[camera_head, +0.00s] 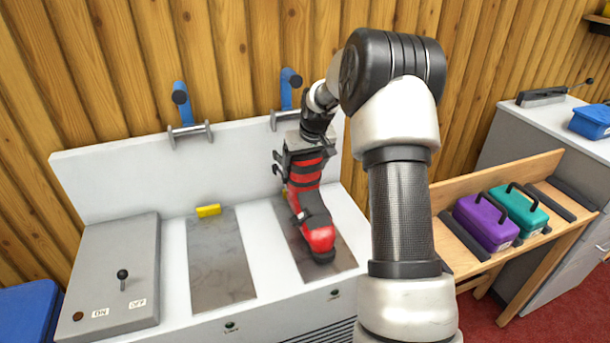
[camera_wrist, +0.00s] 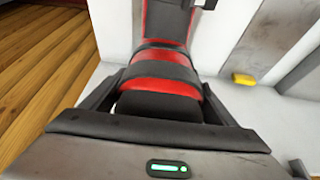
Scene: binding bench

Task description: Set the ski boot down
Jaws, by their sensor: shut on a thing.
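A red and black ski boot (camera_head: 316,232) is upright at the right-hand grey plate (camera_head: 343,261) of the white bench. Its toe points toward the front of the bench. My gripper (camera_head: 303,158) is shut on the top of the boot's shaft from above. In the wrist view the boot (camera_wrist: 160,60) runs away from between the two fingers of my gripper (camera_wrist: 157,108). The sole covers part of the plate, and I cannot tell whether it touches it.
A second grey plate (camera_head: 220,262) lies bare to the left, with a yellow block (camera_head: 208,210) behind it. A grey switch box (camera_head: 112,275) with a lever stands farther left. Blue-handled clamps (camera_head: 182,105) rise at the back. Purple (camera_head: 486,222) and teal (camera_head: 519,209) cases sit on a wooden bench at right.

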